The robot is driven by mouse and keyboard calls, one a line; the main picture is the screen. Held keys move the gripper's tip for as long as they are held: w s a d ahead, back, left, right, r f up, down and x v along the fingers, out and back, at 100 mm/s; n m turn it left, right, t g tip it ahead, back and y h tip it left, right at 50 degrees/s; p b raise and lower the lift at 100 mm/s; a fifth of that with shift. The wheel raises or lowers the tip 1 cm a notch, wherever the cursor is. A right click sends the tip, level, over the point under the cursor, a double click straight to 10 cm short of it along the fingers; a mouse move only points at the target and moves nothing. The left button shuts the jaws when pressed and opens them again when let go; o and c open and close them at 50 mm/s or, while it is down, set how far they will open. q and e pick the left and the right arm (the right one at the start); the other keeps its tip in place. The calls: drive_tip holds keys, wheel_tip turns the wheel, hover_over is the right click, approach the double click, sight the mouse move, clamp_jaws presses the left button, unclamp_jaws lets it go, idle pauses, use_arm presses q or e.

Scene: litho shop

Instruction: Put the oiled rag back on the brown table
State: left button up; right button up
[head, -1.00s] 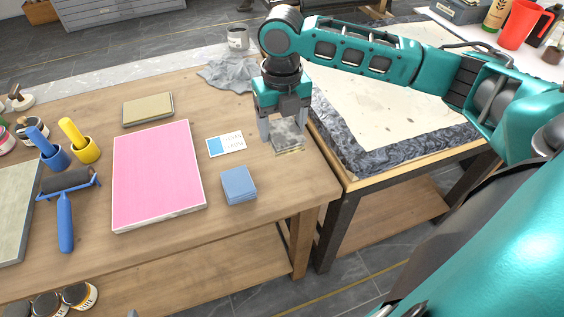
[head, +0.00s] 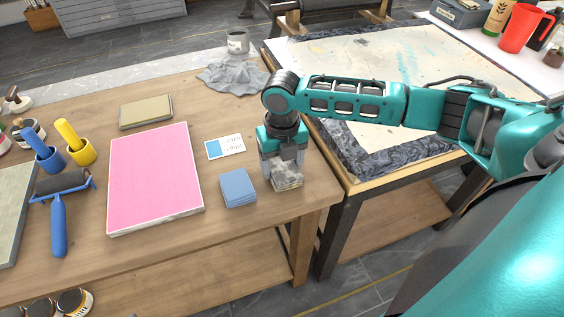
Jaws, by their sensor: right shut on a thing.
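The brown table (head: 235,210) fills the left and middle of the head view. My right gripper (head: 283,178) points down over its right end, shut on a small mottled grey-beige folded cloth, which looks like the oiled rag (head: 288,184). The rag is low, at or just above the tabletop; I cannot tell whether it touches. The fingers and palm hide part of it. It is right of a stack of blue squares (head: 238,188). My left gripper is not in view.
A white-and-blue card (head: 226,147), a pink board (head: 155,178) and a crumpled grey cloth (head: 232,77) lie on the brown table. A grey can (head: 238,42) stands behind. To the right, across a gap, is a table with a stained pale sheet (head: 380,65).

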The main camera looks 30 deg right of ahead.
sight(282, 165)
drive_tip(key=shift+f, duration=0.15)
drive_tip(key=o, duration=0.9)
drive_tip(key=shift+o, duration=0.2)
use_arm(q)
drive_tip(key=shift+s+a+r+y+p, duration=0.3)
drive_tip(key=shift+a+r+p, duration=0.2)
drive_tip(key=shift+p, duration=0.65)
use_arm(e)
wheel_tip(282, 165, up, 12)
drive_tip(key=shift+r, duration=0.25)
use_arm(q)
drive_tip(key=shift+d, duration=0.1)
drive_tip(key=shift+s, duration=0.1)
use_arm(e)
drive_tip(key=shift+s+f, duration=0.1)
